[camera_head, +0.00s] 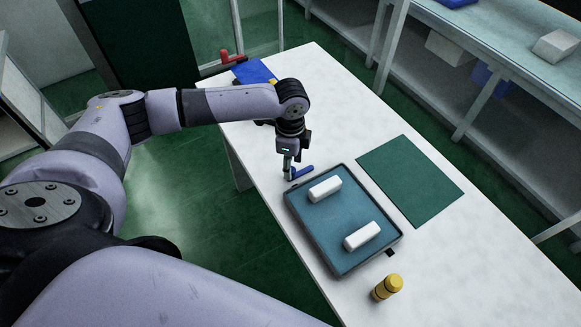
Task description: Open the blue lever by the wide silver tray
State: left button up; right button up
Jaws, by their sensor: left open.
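The wide tray (328,222) lies on the white table, with a dark grey rim and a blue-teal floor. Two white blocks, a far one (324,188) and a near one (362,236), lie in it. The blue lever (302,172) is a short bar just beyond the tray's far-left corner. My left gripper (288,174) points down right beside the lever's left end and partly covers it. It is open; I cannot tell whether it touches the lever. My right gripper is out of view.
A green mat (410,180) lies right of the tray. A blue panel (254,72) and a red lever (230,58) are at the table's far end. A shelf bench (500,50) stands behind.

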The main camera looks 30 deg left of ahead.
pick_arm(q)
jog(key=shift+f, duration=1.55)
grip_shut()
